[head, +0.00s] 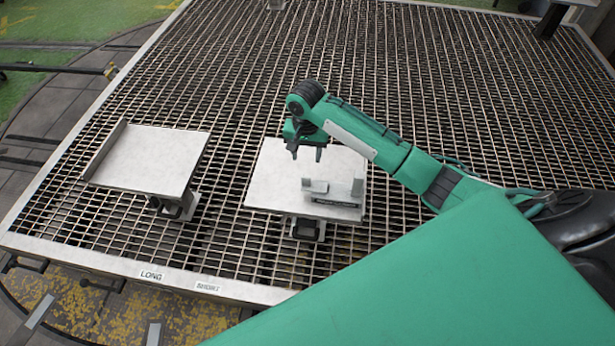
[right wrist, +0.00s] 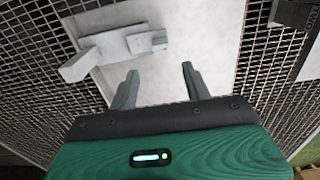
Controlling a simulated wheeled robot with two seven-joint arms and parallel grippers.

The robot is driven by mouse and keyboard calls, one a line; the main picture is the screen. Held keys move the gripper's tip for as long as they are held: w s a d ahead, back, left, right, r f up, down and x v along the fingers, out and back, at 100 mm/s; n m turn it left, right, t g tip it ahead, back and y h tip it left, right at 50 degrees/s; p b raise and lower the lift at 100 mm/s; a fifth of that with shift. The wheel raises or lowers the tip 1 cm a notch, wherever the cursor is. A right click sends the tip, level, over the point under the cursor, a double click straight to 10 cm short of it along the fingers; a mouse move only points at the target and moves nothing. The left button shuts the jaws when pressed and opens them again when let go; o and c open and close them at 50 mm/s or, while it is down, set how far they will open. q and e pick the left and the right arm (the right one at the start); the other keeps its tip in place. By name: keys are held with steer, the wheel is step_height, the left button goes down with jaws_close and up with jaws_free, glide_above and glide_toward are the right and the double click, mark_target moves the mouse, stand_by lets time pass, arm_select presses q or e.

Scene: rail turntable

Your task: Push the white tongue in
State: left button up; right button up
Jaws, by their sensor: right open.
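A pale grey fixture (head: 342,196) stands on the front right part of the right-hand metal plate (head: 275,180). A short whitish piece, which looks like the tongue (head: 316,186), sticks out at its left end. In the right wrist view the fixture (right wrist: 108,46) lies at the upper left, and the tongue (right wrist: 150,41) points right. My right gripper (head: 306,155) is open and empty above the plate, behind and slightly left of the tongue. Its two fingers also show in the right wrist view (right wrist: 160,72), apart from the fixture. My left gripper is not in view.
A second plate (head: 150,158) with a raised left edge stands to the left, empty. Both plates sit on short posts on a metal grating (head: 235,80) with a pale frame. My green right arm crosses from the right. The grating behind the plates is mostly clear.

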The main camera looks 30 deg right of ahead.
mark_target(306, 177)
step_height(306, 177, down, 11)
steer(key=shift+p, duration=0.75)
steer(key=shift+f, duration=0.6)
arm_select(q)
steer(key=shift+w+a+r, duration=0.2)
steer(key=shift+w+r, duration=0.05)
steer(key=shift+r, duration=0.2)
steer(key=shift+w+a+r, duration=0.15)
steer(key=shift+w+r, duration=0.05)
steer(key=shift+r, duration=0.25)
arm_select(e)
steer(key=shift+c, duration=1.3)
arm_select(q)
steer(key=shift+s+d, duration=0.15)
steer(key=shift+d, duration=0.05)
arm_select(e)
jaws_close()
